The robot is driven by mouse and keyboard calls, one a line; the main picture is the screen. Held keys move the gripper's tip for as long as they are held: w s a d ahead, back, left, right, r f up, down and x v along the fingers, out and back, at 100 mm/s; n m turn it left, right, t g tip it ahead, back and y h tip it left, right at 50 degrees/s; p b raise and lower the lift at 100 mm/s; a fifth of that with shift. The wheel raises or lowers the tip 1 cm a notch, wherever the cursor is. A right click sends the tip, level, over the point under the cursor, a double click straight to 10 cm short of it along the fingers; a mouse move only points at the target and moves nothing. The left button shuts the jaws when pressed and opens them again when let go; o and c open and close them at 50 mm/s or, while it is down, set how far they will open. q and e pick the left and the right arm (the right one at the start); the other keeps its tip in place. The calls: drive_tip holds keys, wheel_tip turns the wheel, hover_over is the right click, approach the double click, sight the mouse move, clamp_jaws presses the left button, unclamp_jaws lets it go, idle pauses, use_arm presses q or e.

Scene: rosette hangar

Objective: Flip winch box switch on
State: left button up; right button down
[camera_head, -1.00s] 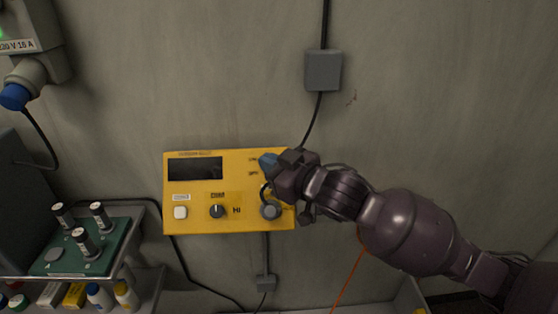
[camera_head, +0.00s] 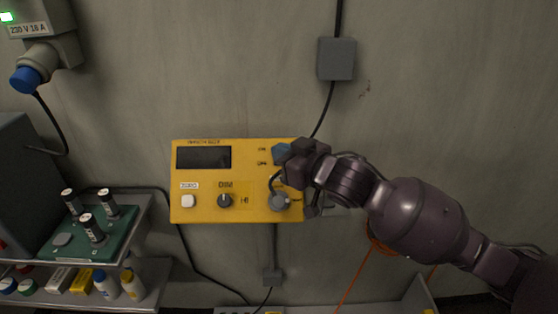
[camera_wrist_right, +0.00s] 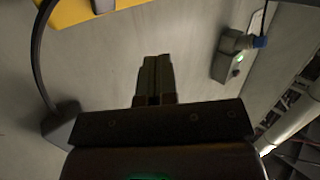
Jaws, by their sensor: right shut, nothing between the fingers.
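The yellow winch box (camera_head: 212,213) is fixed to the wall in the head view. It has a dark display (camera_head: 203,158), a white button (camera_head: 188,201), a small dark knob (camera_head: 225,200) and a larger grey knob (camera_head: 279,202). My right gripper (camera_head: 283,151) is in front of its upper right corner, beside two small labels. Its bluish fingers are shut and empty. They hide that corner, and I cannot make out a switch there or tell whether they touch the box. The wrist view shows the shut fingers (camera_wrist_right: 153,78) with part of the yellow box (camera_wrist_right: 85,12) at the top left.
A grey junction box (camera_head: 336,59) and cable are above the yellow box. A socket with a blue plug (camera_head: 26,79) is at upper left. A shelf with a green board (camera_head: 118,232) stands lower left, bottles (camera_head: 106,284) below it. An orange cord (camera_head: 357,274) hangs under my arm.

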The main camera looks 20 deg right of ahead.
drive_tip(key=shift+w+d+f+b, duration=0.25)
drive_tip(key=shift+w+f+b, duration=0.35)
drive_tip(key=shift+w, duration=0.25)
drive_tip(key=shift+w+d+f+b, duration=0.2)
drive_tip(key=shift+w+f+b, duration=0.4)
drive_tip(key=shift+w, duration=0.3)
drive_tip(key=shift+w+d+f+b, duration=0.25)
drive_tip(key=shift+w+f+b, duration=0.35)
drive_tip(key=shift+w, duration=0.25)
drive_tip(key=shift+w+f, duration=0.1)
